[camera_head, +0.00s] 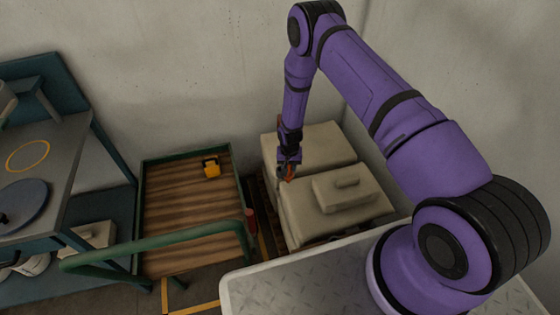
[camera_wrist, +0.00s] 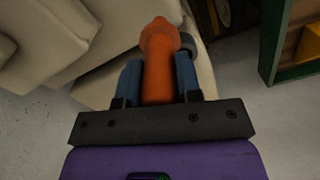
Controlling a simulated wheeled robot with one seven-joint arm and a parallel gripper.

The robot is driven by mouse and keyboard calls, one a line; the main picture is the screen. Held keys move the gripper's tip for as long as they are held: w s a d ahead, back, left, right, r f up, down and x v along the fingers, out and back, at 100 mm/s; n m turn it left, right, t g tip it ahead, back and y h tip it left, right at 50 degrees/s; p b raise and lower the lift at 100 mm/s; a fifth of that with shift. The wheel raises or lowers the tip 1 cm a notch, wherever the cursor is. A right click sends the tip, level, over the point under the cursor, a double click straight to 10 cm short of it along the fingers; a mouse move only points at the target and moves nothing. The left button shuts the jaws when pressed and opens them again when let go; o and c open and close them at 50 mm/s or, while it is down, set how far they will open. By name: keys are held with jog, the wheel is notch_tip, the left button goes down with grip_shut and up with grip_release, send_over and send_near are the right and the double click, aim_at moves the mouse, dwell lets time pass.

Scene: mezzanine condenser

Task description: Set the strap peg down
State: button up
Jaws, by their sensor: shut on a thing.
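The strap peg (camera_wrist: 158,62) is orange, with a wider collar near its pointed far end. In the wrist view it lies between the two blue fingers of my gripper (camera_wrist: 158,82), which is shut on it. In the head view my gripper (camera_head: 287,172) is over the left side of the pale stacked sacks, and the peg (camera_head: 289,172) shows as a small orange spot there. I cannot tell whether the peg touches a sack.
Pale sacks (camera_head: 318,150) are stacked in the corner by the walls. To their left is a wooden-decked cart (camera_head: 185,210) with a green rim, holding a yellow object (camera_head: 211,167). A grey workbench (camera_head: 45,150) stands at far left.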

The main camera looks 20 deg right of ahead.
jog(key=w+f, duration=0.4)
jog(key=w, duration=0.3)
jog(key=shift+w+a, duration=0.25)
jog(key=shift+w, duration=0.15)
jog(key=shift+f, duration=0.15)
jog(key=shift+f, duration=0.15)
jog(key=o, duration=1)
notch_tip(320, 180, up, 12)
jog(key=shift+r, duration=0.25)
